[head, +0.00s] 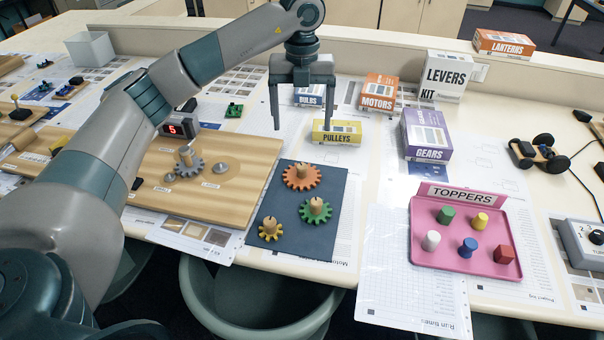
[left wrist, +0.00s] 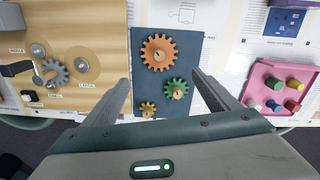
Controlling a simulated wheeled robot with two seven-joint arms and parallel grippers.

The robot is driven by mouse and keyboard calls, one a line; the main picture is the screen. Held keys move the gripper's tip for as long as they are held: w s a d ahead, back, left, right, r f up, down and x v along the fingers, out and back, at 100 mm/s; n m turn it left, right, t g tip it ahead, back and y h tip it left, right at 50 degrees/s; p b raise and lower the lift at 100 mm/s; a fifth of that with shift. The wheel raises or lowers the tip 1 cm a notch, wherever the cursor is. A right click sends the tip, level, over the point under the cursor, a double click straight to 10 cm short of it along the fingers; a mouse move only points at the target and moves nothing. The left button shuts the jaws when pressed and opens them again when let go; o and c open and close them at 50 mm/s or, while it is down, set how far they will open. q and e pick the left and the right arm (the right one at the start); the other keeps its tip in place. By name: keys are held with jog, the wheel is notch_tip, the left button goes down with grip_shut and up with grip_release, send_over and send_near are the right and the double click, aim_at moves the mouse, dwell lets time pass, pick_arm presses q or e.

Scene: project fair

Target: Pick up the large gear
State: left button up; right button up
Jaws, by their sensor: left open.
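The large gear is the orange one (head: 301,177), lying flat with a wooden peg at its centre, at the top of a dark blue mat (head: 325,240). A green gear (head: 315,210) and a smaller yellow gear (head: 271,229) lie below it on the mat. My left gripper (head: 302,122) is open and empty, pointing down above and behind the mat. In the left wrist view the orange gear (left wrist: 158,52) shows ahead, between the lines of the two spread fingers (left wrist: 160,85). My right gripper does not show.
A wooden board (head: 215,150) with a grey gear (head: 189,165) and a timer stands left of the mat. Kit boxes, among them a yellow Pulleys box (head: 337,132), stand behind. A pink toppers tray (head: 460,262) lies to the right.

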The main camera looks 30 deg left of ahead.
pick_arm(q)
jog(key=p, duration=0.4)
send_over(302, 166)
jog(key=f, duration=1)
jog(key=shift+s+d+f, duration=0.15)
jog(key=shift+s+f, duration=0.05)
jog(key=shift+s, duration=0.15)
jog(key=shift+f, duration=0.45)
jog(key=shift+w+f+p, duration=0.1)
jog(key=shift+f+p, duration=0.3)
jog(key=shift+p, duration=0.25)
jog(key=f, duration=0.1)
jog(key=f+p, duration=0.2)
jog(key=shift+w+a, duration=0.2)
jog(key=shift+w, duration=0.05)
jog(key=shift+f, duration=0.7)
jog(key=shift+c, duration=0.7)
